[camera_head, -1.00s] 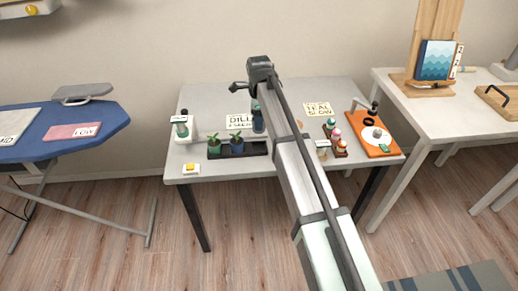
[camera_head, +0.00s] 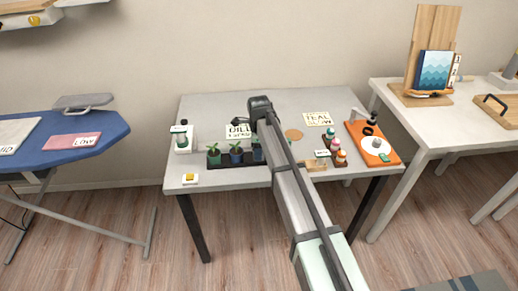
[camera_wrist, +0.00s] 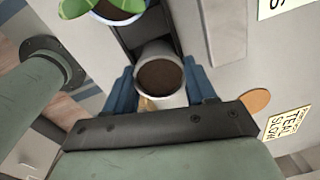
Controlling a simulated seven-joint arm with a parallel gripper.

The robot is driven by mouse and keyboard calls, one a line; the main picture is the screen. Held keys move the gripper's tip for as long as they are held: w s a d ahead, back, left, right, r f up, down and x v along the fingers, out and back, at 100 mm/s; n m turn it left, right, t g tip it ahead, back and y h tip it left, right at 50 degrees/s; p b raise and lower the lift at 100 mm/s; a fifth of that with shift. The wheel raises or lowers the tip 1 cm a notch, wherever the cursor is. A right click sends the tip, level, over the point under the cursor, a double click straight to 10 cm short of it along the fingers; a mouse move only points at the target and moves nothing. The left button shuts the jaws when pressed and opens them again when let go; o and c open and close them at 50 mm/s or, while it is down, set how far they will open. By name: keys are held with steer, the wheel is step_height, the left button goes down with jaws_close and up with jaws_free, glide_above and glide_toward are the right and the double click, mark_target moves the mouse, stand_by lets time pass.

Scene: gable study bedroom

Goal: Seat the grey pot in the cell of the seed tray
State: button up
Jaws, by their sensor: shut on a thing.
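My gripper (camera_wrist: 162,90) has blue fingers and is shut on the grey pot (camera_wrist: 180,99), a pale round pot filled with dark soil. The dark seed tray (camera_wrist: 148,32) runs beneath and behind it in the wrist view. The grey pot is at the tray's end; I cannot tell whether its base is in the cell or just above. In the head view my gripper (camera_head: 258,151) is at the right end of the seed tray (camera_head: 222,165), and my arm hides the grey pot.
A white-labelled spray bottle (camera_head: 182,140) stands left of the tray. A DILL card (camera_head: 238,131) is behind it. To the right are a wooden disc (camera_head: 293,134), several small bottles (camera_head: 335,147) and an orange board (camera_head: 362,131). A yellow-topped block (camera_head: 190,179) lies at the front left.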

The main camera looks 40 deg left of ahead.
steer(key=o, duration=1.2)
steer(key=shift+f, duration=0.1)
steer(key=r, duration=1.2)
steer(key=shift+s+d+r, duration=0.15)
steer(key=shift+s+d, duration=0.05)
steer(key=shift+s, duration=0.05)
